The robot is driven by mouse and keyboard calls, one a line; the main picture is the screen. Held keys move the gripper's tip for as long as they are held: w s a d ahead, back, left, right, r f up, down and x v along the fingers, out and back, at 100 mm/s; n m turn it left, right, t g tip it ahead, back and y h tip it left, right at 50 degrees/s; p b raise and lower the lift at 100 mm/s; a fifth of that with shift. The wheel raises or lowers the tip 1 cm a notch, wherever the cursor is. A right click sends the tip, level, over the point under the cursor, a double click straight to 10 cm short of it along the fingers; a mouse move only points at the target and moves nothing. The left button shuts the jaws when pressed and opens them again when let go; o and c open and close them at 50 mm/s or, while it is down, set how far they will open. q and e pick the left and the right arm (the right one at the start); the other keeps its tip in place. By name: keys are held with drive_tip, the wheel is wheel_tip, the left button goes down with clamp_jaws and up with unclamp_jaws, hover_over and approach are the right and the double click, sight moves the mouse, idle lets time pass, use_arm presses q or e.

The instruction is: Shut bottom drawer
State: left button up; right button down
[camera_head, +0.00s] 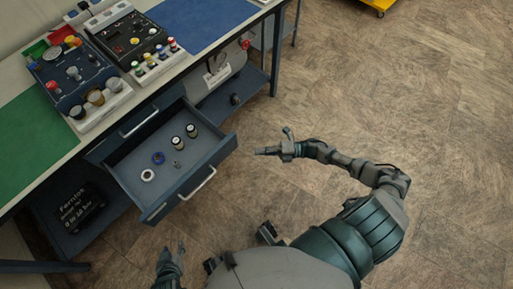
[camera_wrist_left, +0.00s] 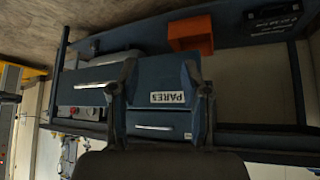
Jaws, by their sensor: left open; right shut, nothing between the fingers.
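The bottom drawer (camera_head: 137,177) stands pulled out from the blue bench cabinet in the head view, with a silver handle (camera_head: 198,183) on its front. Several small items lie in it. A second drawer above it, with a handle (camera_head: 139,122), looks closed. My left gripper (camera_head: 170,262) is open, at the bottom of the head view, in front of the drawer and apart from it. In the left wrist view, upside down, its fingers (camera_wrist_left: 160,68) frame the drawer front with a label (camera_wrist_left: 168,98). My right gripper (camera_head: 268,151) is shut and empty, right of the drawer.
The bench top carries a green mat (camera_head: 35,125), a blue mat (camera_head: 200,18) and trays of instruments (camera_head: 75,75). A black case (camera_head: 80,207) sits on the lower shelf. An orange box (camera_wrist_left: 190,35) shows in the left wrist view.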

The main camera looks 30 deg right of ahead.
sight(225, 146)
drive_tip(key=x, duration=0.3)
drive_tip(key=w+x, duration=0.1)
drive_tip(key=x, duration=0.2)
drive_tip(key=d+b+x, duration=0.1)
drive_tip(key=x, duration=0.2)
drive_tip(key=shift+w+a, duration=0.25)
drive_tip(key=shift+w, duration=0.7)
use_arm(q)
drive_tip(key=w+t, duration=0.1)
drive_tip(key=w+d+r, duration=0.1)
drive_tip(key=w+t, duration=0.1)
drive_tip(key=shift+w+d+r+t+h, duration=0.2)
drive_tip(key=shift+r+t+h, duration=0.1)
drive_tip(key=shift+r+h, duration=0.1)
use_arm(e)
drive_tip(key=shift+w, duration=0.1)
use_arm(q)
drive_tip(key=shift+w+f, duration=0.1)
use_arm(e)
drive_tip(key=shift+w+a, duration=0.1)
